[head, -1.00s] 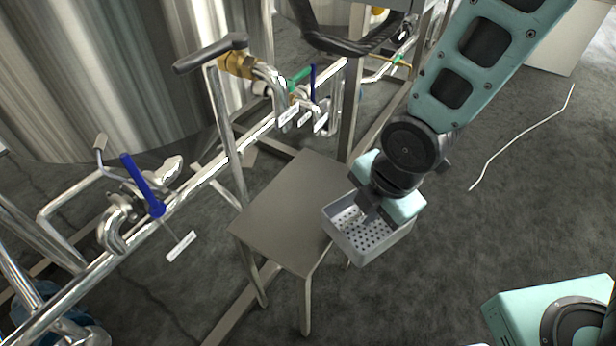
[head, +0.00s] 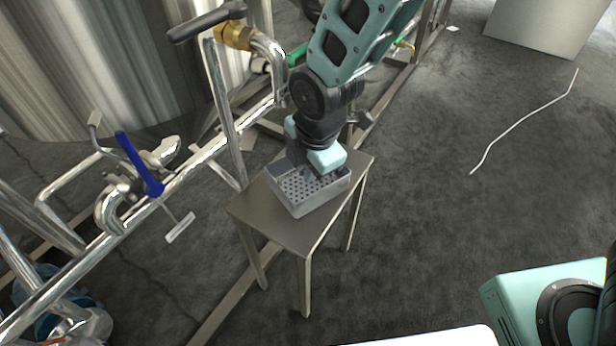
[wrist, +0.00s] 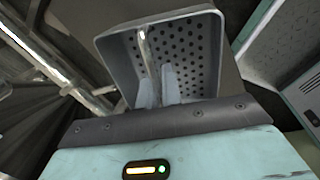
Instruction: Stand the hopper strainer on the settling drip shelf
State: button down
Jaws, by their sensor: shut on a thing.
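The hopper strainer is a grey open box with a perforated bottom (head: 296,190); it also shows in the wrist view (wrist: 205,50). In the wrist view the fingertips (wrist: 158,85) meet at a thin bar of the strainer. The drip shelf is a small grey metal table on legs (head: 256,208). The strainer is upright over the shelf's top, at or very close to its surface; I cannot tell whether it touches.
Steel pipes with a blue-handled valve (head: 140,165) run along the left of the shelf. A brass valve with a black handle (head: 235,36) stands behind it. A large steel tank (head: 90,70) fills the back left. The floor right of the shelf is open, with a white hose (head: 520,122).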

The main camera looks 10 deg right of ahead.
jog(key=shift+b+x, duration=0.3)
jog(key=shift+x, duration=0.65)
jog(key=shift+s+d+r, duration=0.1)
jog(key=shift+s, duration=0.05)
jog(key=c, duration=1.6)
grip_release()
